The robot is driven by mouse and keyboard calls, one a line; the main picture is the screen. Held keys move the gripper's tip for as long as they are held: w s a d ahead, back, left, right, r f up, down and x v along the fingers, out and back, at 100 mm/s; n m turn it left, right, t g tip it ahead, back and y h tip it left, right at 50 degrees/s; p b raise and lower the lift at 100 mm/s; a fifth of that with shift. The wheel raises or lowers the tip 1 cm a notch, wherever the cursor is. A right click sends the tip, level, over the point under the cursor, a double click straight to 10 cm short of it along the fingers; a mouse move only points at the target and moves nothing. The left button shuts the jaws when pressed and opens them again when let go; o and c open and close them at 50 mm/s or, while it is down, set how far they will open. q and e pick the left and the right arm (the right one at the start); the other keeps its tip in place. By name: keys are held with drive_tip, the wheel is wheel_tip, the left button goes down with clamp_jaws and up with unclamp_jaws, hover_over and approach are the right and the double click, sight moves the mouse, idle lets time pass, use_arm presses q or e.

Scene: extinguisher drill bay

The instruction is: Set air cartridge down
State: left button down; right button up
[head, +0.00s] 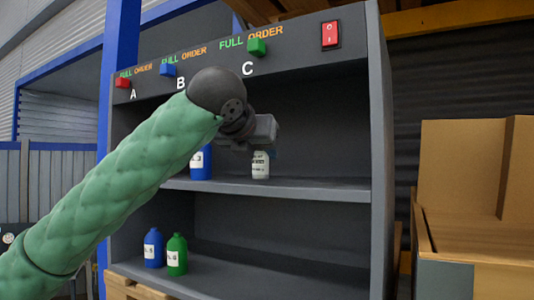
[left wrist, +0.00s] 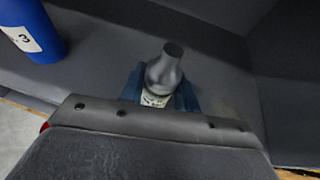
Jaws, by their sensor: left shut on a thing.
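The air cartridge (head: 260,166) is a small grey-white bottle with a printed label, upright at the middle shelf (head: 310,188) under the letter C. My left gripper (head: 263,149) reaches in from the left and is shut on it. In the left wrist view, the cartridge's grey neck and shoulder (left wrist: 165,68) stand between the blue fingers of my left gripper (left wrist: 160,90). Its base is hidden there, and I cannot tell whether it touches the shelf. My right gripper is not in view.
A blue bottle (head: 200,163) labelled 3 stands left of the cartridge; it also shows in the left wrist view (left wrist: 32,30). Blue (head: 153,248) and green (head: 176,254) bottles stand on the lower shelf. The middle shelf is clear to the right. Cardboard boxes (head: 460,165) are at the right.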

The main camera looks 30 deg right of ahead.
use_arm(q)
drive_tip(key=shift+w+d, duration=0.4)
drive_tip(key=shift+w+d+f+p, duration=0.2)
drive_tip(key=shift+w+d+p, duration=0.15)
drive_tip(key=shift+w+d, duration=0.8)
drive_tip(key=shift+d+f, duration=0.15)
drive_tip(key=shift+s+a, duration=0.15)
drive_tip(key=shift+a, duration=0.1)
drive_tip(key=c, duration=1)
unclamp_jaws()
drive_tip(key=shift+d+f, duration=0.1)
drive_tip(key=shift+d, duration=0.05)
drive_tip(key=shift+c, duration=0.2)
